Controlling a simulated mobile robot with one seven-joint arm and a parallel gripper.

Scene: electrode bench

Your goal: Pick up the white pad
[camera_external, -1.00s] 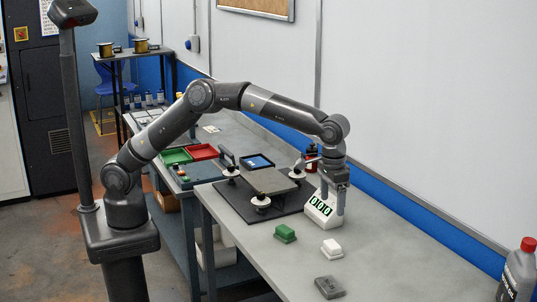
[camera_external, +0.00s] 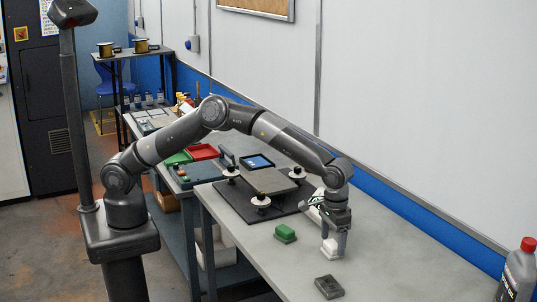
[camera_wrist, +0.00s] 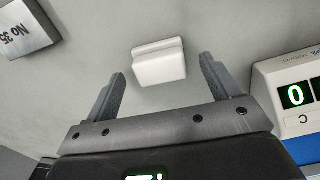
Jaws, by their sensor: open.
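The white pad (camera_external: 330,248) is a small white block with a raised ridge, lying on the grey bench. In the wrist view the white pad (camera_wrist: 159,63) sits ahead of and between my two fingertips, nearer neither jaw by much. My gripper (camera_external: 335,240) is open, pointing down over the pad, and partly hides it in the external view. In the wrist view my gripper (camera_wrist: 162,75) shows both dark fingers spread apart with nothing held; I see no contact with the pad.
A green pad (camera_external: 285,233) lies left of my gripper and a grey block (camera_external: 329,287) lies in front. A white digital display (camera_wrist: 298,95) stands close by. A black plate (camera_external: 235,205) with a raised platform is behind. A bottle (camera_external: 519,270) stands far right.

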